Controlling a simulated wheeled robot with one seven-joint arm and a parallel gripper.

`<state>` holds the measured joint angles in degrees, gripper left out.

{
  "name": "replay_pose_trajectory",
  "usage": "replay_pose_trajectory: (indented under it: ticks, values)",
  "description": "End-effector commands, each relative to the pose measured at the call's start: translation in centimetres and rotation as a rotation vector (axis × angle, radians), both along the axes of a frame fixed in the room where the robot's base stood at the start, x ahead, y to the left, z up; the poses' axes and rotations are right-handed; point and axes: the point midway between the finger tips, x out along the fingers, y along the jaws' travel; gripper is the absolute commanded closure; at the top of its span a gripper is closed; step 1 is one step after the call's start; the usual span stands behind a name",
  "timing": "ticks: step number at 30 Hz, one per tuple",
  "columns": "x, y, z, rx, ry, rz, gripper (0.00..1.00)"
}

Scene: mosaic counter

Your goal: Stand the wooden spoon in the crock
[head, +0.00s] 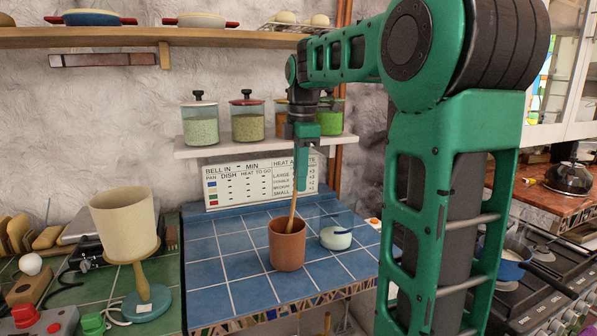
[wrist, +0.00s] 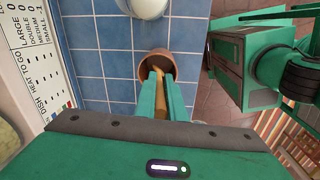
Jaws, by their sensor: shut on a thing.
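The terracotta crock (head: 287,247) stands upright on the blue tiled counter. The wooden spoon (head: 292,209) is nearly upright with a slight tilt, its lower part inside the crock's mouth and its upper part rising to my gripper (head: 300,168). My gripper points down above the crock, shut on the spoon. In the wrist view, the spoon (wrist: 158,84) shows between the two green fingers (wrist: 161,98), with the crock (wrist: 152,58) beyond. The spoon's lower end is hidden inside the crock, so I cannot tell whether it touches the bottom.
A clear glass vessel with white contents (head: 336,238) stands just right of the crock. A cream lamp (head: 126,225) is on the left. A shelf with lidded jars (head: 248,121) and a menu board (head: 262,180) are behind. Blue tiles left of the crock are clear.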

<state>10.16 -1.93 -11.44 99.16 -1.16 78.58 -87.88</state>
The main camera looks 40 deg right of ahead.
Motion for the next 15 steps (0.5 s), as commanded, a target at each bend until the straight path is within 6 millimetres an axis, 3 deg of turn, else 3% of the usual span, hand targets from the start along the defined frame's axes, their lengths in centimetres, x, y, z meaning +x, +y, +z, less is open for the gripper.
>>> replay_pose_trajectory:
  ticks: [15]
  values:
    - [0.4,0.4,-3.7,0.000,0.001,0.001,1.00]
